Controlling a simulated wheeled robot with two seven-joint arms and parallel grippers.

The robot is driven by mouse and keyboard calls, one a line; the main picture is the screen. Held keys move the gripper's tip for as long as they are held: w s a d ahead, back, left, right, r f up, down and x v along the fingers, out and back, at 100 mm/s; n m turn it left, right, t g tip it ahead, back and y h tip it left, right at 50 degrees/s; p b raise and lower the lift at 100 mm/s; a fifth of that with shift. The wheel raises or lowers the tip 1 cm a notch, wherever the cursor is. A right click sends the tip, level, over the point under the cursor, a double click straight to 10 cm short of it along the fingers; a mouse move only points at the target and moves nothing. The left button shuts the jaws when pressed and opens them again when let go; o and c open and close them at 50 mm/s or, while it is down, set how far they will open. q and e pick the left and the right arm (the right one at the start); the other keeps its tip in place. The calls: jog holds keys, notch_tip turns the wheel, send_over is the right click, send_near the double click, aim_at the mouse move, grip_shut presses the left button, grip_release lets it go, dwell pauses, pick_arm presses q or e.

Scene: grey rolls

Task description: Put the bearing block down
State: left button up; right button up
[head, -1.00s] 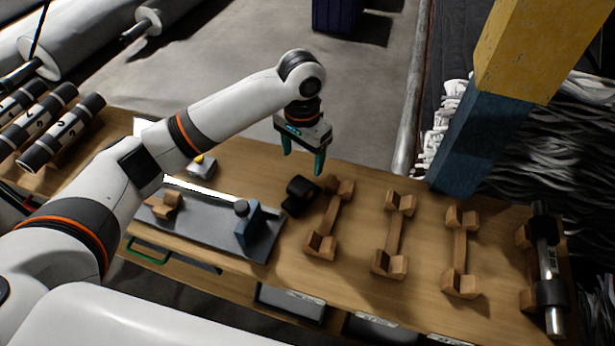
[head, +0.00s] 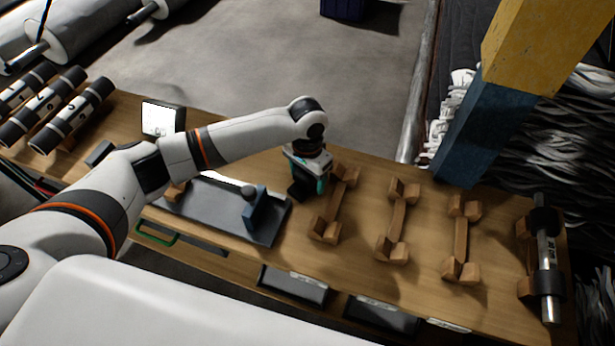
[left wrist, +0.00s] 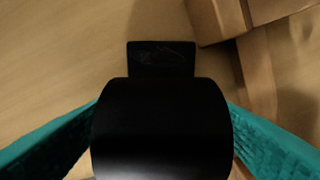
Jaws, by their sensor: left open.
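The black bearing block (head: 297,191) stands on the wooden bench, between the grey plate and the nearest wooden cradle. In the left wrist view the block (left wrist: 160,130) is a dark rounded body with a flat foot resting on the wood. My left gripper (head: 309,183) is down over the block, its teal fingers on either side of it. In the left wrist view the open fingers (left wrist: 165,140) flank the block; whether they touch it I cannot tell. Part of the block is hidden by the gripper in the head view. My right gripper is not in view.
Wooden cradles (head: 397,220) stand in a row to the right, the last holding a metal shaft (head: 547,262) with black blocks. A grey plate (head: 205,208) with a blue bracket (head: 256,207) lies to the left. A small display (head: 160,119) stands behind my arm.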

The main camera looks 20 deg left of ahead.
pick_arm(q)
jog(key=c, duration=1.5)
jog(key=shift+r, duration=0.15)
